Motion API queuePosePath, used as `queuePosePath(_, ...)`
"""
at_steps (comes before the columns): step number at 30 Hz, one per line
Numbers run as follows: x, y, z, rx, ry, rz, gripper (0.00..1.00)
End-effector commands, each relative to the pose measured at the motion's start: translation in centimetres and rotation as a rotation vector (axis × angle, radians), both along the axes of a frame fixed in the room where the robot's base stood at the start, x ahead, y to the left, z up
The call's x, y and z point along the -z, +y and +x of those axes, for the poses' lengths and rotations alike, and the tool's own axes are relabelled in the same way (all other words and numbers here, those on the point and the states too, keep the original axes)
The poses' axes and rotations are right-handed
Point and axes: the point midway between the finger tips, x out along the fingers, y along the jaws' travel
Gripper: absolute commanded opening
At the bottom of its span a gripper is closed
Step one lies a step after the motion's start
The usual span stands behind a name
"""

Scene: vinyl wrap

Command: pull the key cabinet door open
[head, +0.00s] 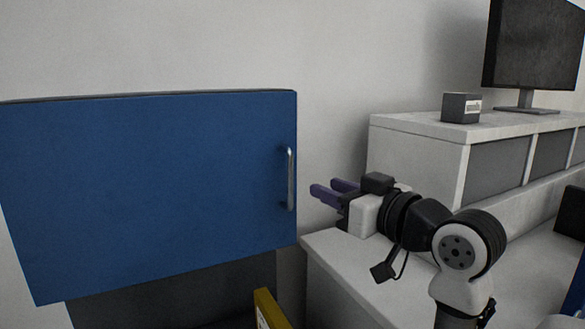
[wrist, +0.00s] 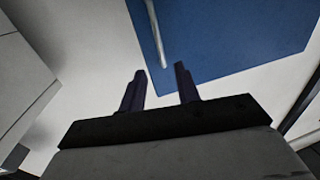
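The key cabinet door (head: 150,195) is a flat blue panel at the left in the head view, and it looks shut. Its vertical metal handle (head: 291,178) is near the door's right edge. My gripper (head: 322,188) is just right of the handle, with its purple fingers pointing left toward it. In the wrist view the fingers of my gripper (wrist: 161,70) are apart with nothing between them. The handle (wrist: 156,35) shows beyond the fingertips, in front of the blue door (wrist: 225,40), and does not appear to be touched.
A white counter unit (head: 420,155) stands on the right, with a small dark box (head: 461,108) and a monitor (head: 535,45) on top. A yellow object (head: 268,310) stands at the bottom centre. Bare wall lies between door and counter.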

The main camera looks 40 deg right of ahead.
Motion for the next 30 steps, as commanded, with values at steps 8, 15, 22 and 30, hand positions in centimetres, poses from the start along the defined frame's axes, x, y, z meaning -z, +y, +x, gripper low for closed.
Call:
queuePosePath(8, -0.4, -0.2, 6.1, -0.002, 0.001, 0.002, 0.32)
queuePosePath(15, -0.2, -0.3, 9.2, -0.002, 0.000, 0.002, 0.32)
queuePosePath(22, 0.0, -0.4, 10.0, 0.000, -0.001, 0.000, 0.32)
queuePosePath(30, 0.0, -0.4, 9.9, 0.000, -0.001, 0.000, 0.19)
